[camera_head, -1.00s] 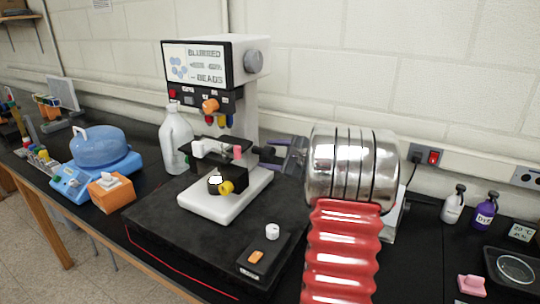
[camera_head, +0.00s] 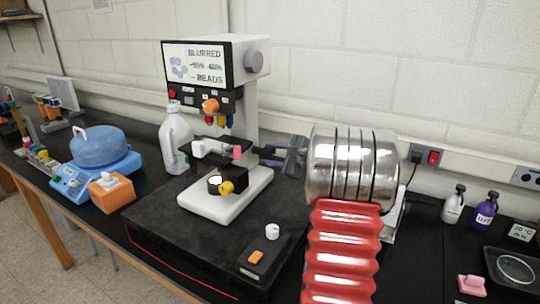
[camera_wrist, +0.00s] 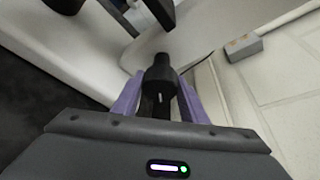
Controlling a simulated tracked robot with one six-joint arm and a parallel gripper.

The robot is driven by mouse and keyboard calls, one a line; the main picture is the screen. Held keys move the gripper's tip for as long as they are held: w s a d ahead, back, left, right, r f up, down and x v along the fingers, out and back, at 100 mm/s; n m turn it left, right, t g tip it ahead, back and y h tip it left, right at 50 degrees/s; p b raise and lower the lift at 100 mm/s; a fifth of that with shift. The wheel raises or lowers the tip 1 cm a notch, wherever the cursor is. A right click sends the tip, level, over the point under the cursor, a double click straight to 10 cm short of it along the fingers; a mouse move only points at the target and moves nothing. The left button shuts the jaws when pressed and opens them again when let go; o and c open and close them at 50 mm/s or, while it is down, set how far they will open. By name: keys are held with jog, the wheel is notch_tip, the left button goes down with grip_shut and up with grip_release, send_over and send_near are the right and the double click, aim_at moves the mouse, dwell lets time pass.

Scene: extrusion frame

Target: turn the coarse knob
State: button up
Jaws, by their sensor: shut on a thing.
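The microscope (camera_head: 249,110) stands on a dark slab, with its black stage (camera_head: 225,158) above a white base (camera_head: 215,205). The coarse knob (camera_wrist: 160,72) is black, with a small white mark, and sticks out from the microscope's side. My gripper (camera_wrist: 158,97) has its two purple fingers on either side of the knob, shut on it. In the head view, my gripper (camera_head: 270,155) reaches in from the right, behind the stage. The knob is hard to make out there, largely hidden by the fingers and stage.
A blue-lidded device (camera_head: 100,150) and an orange box (camera_head: 111,192) are further left. A small control box (camera_head: 264,256) lies on the slab in front. Small bottles (camera_head: 485,209) stand at right.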

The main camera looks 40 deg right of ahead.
jog(key=shift+f+m+y, duration=0.1)
jog(key=shift+m+y, duration=0.2)
jog(key=shift+m+g+y, duration=0.4)
jog(key=shift+m, duration=0.6)
jog(key=shift+f+m+g+y, duration=0.1)
jog(key=shift+m+g+y, duration=0.4)
jog(key=shift+m+y, duration=0.6)
jog(key=shift+a+m, duration=0.1)
jog(key=shift+m, duration=0.2)
jog(key=o, duration=1)
jog(key=v, duration=1.4)
jog(key=shift+a, duration=0.15)
